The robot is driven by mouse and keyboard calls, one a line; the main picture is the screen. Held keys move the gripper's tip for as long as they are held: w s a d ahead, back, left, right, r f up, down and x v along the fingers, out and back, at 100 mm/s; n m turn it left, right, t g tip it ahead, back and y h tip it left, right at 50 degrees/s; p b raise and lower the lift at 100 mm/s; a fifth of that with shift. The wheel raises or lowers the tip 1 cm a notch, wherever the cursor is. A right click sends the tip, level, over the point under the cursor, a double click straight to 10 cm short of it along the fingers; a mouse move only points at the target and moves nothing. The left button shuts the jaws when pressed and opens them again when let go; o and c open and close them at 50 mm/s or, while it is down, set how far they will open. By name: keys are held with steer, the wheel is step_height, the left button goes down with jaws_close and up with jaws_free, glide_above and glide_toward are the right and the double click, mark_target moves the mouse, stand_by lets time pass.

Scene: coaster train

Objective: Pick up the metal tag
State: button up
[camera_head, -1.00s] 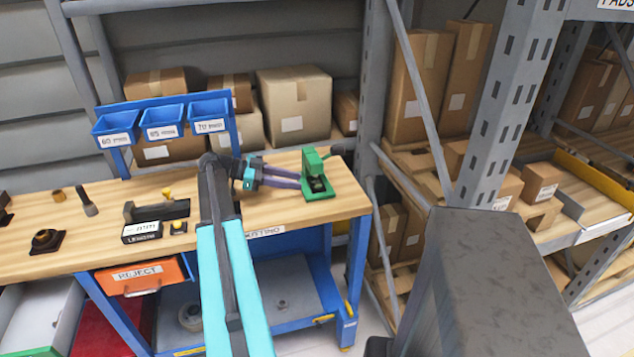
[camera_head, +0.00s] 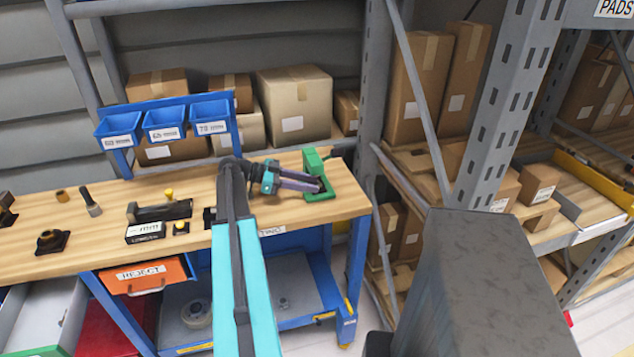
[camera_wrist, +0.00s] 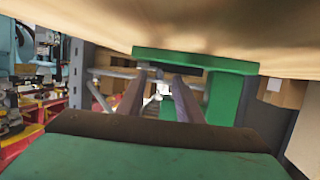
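My gripper (camera_head: 318,186) reaches right over the bench with its two purple fingers at the base of a green press-like fixture (camera_head: 313,158). In the wrist view, my gripper (camera_wrist: 157,78) shows its fingers apart, with a gap between them. The green fixture (camera_wrist: 225,92) also shows there, just beyond the fingertips. A small pale, shiny patch lies between the fingers; I cannot tell whether it is the metal tag. I cannot make out the tag surely in either view; the fingers cover part of the fixture's base.
The wooden bench top (camera_head: 110,205) holds a black gauge block (camera_head: 145,232), a dark flanged part (camera_head: 50,241) and a bolt (camera_head: 91,202). Blue bins (camera_head: 164,124) stand behind. An orange reject drawer (camera_head: 145,275) is below. A grey rack post (camera_head: 510,110) stands right.

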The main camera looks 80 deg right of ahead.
stand_by(0.5)
jaws_close()
